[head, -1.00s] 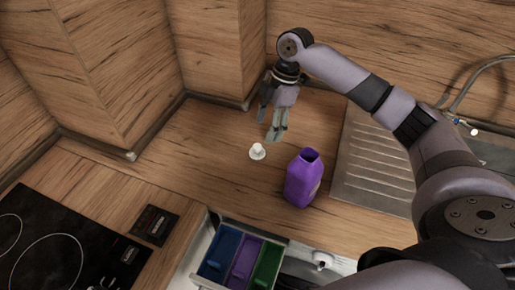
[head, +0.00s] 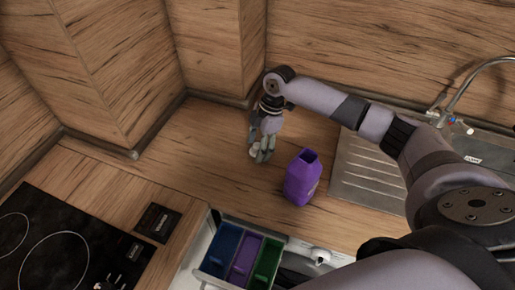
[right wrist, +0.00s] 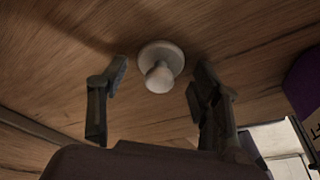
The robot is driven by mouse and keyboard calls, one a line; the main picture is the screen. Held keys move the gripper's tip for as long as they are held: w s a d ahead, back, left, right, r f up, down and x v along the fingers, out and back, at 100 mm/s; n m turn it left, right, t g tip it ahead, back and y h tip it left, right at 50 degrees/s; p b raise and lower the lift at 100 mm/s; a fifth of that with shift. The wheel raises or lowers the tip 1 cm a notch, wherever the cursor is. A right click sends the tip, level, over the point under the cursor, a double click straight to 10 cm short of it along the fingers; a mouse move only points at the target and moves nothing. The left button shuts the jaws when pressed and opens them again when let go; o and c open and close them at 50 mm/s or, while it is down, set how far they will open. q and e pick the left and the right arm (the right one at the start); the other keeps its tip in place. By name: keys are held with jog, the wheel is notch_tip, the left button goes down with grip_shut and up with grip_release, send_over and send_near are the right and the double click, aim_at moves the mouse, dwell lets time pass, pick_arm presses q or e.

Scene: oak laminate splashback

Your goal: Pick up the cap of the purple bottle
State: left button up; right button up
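The white cap (right wrist: 160,66) stands on the wooden counter, with a wide round base and a narrower knob. In the head view the cap (head: 253,151) is partly hidden by my right gripper (head: 262,150). In the right wrist view my right gripper (right wrist: 162,78) is open, with one finger on each side of the cap and visible gaps to both. The purple bottle (head: 301,180) stands upright and uncapped to the right of the gripper. Its edge also shows in the right wrist view (right wrist: 302,85). My left gripper is not in view.
An open drawer with blue (head: 221,252), purple (head: 243,261) and green (head: 265,266) bins is below the counter's front edge. A black cooktop (head: 45,240) lies at left, a metal sink drainer (head: 365,175) at right. Wooden walls stand close behind the gripper.

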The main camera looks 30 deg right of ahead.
jog(key=c, duration=0.8)
jog(key=shift+o, duration=0.2)
jog(key=shift+w, duration=0.1)
